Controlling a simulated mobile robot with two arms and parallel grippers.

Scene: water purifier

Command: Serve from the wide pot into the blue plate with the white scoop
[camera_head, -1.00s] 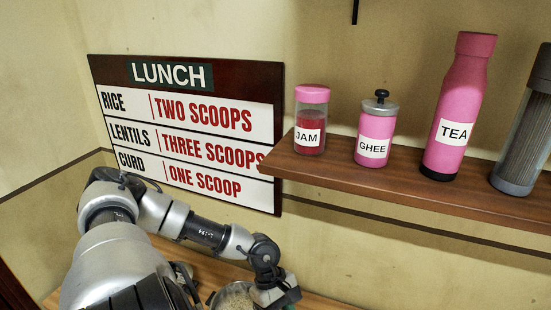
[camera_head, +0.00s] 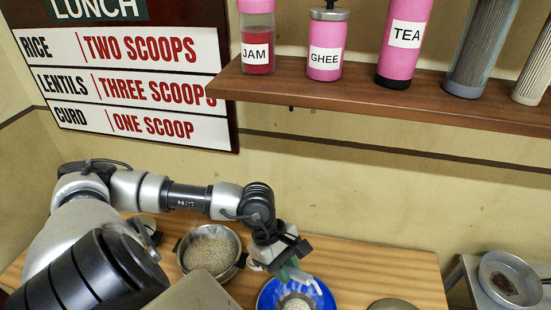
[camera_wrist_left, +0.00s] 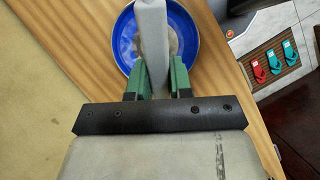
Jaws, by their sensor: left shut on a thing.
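The blue plate (camera_head: 266,297) is on the wooden counter at the bottom of the head view, and in the left wrist view (camera_wrist_left: 126,35). My left gripper (camera_head: 288,268) is above the plate's far edge, its green fingers (camera_wrist_left: 157,82) shut on the handle of the white scoop (camera_wrist_left: 151,35). The scoop (camera_head: 303,279) reaches over the plate. Pale food shows at the plate's middle; I cannot tell whether it lies in the scoop or on the plate. A metal pot (camera_head: 208,250) of beige grain stands left of the gripper. My right gripper is not in view.
Another vessel (camera_head: 143,228) is partly hidden behind my left arm. A rounded lid-like thing (camera_head: 392,304) lies right of the plate. A pan (camera_head: 508,278) sits on a grey unit. A shelf (camera_head: 380,95) with jars and a lunch sign (camera_head: 130,85) are on the wall.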

